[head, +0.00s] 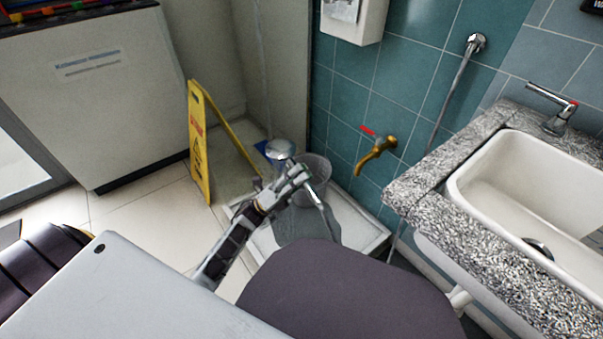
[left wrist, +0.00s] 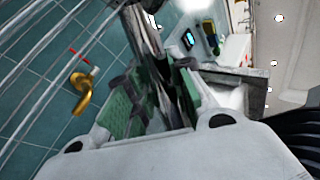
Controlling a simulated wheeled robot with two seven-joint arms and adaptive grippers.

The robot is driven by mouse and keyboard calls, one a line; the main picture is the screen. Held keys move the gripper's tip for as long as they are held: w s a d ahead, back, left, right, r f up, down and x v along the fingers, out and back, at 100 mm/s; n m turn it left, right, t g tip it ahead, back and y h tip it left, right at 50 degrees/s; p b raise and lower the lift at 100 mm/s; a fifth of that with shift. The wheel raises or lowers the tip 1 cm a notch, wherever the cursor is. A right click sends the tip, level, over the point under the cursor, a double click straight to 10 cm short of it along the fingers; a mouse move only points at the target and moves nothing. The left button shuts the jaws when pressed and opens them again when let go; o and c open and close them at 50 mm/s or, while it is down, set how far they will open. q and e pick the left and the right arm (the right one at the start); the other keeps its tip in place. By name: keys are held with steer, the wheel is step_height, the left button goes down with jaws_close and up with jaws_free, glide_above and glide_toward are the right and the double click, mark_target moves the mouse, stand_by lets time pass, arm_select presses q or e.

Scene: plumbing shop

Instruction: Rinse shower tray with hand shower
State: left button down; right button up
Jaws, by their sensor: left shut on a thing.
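My left gripper (head: 292,178) is shut on the chrome hand shower (head: 280,150) and holds it above the shower tray. The shower head shows just beyond the fingers, and its silvery hose or handle hangs down on the right side of the gripper. In the left wrist view, the green-padded fingers (left wrist: 155,100) close around the chrome hand shower (left wrist: 146,28). The white shower tray (head: 362,236) lies on the floor against the teal wall, with a dark grey patch on it. My arm hides part of the tray. My right gripper is not in view.
A grey bucket (head: 318,168) stands at the tray's back, behind the gripper. A yellow warning sign (head: 201,150) stands left of the tray. A brass tap (head: 376,150) sticks out of the wall. A granite counter with a white sink (head: 520,190) is at right.

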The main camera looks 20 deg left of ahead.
arm_select(q)
steer(key=shift+s+a+p, duration=0.2)
steer(key=shift+s+p, duration=0.15)
steer(key=shift+s, duration=0.45)
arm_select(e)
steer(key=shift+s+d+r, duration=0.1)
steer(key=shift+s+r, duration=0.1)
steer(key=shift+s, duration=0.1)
arm_select(q)
steer(key=shift+s+a+r+p, duration=0.1)
steer(key=shift+s+a+p, duration=0.15)
steer(key=shift+s, duration=0.25)
steer(key=shift+s+a+p, duration=0.1)
steer(key=shift+s+p, duration=0.1)
steer(key=shift+s, duration=0.25)
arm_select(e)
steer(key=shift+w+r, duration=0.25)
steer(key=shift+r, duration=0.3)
arm_select(q)
steer(key=shift+s+a+p, duration=0.25)
steer(key=shift+s+p, duration=0.15)
steer(key=shift+s, duration=0.6)
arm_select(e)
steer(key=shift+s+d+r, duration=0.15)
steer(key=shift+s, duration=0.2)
